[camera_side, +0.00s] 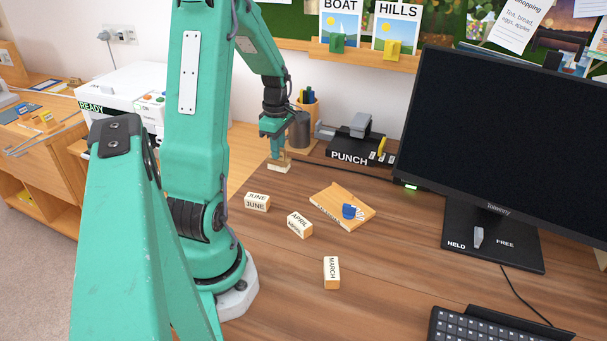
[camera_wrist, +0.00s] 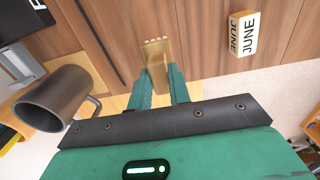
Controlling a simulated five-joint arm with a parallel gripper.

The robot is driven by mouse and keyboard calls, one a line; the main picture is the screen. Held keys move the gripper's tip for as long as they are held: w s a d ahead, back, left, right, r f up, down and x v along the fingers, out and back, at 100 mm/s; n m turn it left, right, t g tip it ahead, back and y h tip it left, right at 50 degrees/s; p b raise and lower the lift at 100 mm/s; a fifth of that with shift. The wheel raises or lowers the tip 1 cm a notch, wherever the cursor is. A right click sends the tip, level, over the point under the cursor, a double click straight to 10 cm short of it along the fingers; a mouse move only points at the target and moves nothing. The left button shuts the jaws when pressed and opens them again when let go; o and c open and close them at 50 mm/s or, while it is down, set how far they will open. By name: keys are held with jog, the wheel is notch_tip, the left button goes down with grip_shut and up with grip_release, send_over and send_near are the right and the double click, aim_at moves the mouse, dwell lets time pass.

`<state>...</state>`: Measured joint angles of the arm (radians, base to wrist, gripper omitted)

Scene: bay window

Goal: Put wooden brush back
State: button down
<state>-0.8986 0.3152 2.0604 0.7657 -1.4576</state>
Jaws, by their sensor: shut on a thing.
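The wooden brush (camera_side: 279,166) is light wood with a pale, wider end at the bottom. My gripper (camera_side: 274,146) is shut on it and holds it upright, wide end down, near the back left of the desk. I cannot tell from the side view whether its lower end touches the desk. In the wrist view the brush (camera_wrist: 157,58) sticks out between the two green fingers of my gripper (camera_wrist: 160,88), its toothed-looking end away from me. The fingers hide part of its handle.
A dark mug (camera_side: 299,130) stands close beside my gripper, with a pen holder (camera_side: 308,104) behind it. The hole punch (camera_side: 350,145) is to the right. Month blocks, including JUNE (camera_side: 257,202), and a wooden board (camera_side: 341,206) lie in front. Desk between them is clear.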

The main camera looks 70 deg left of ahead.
jog(key=shift+f, duration=1.65)
jog(key=shift+f, duration=0.15)
jog(key=c, duration=1.3)
grip_release()
notch_tip(320, 180, up, 12)
jog(key=shift+r, duration=0.2)
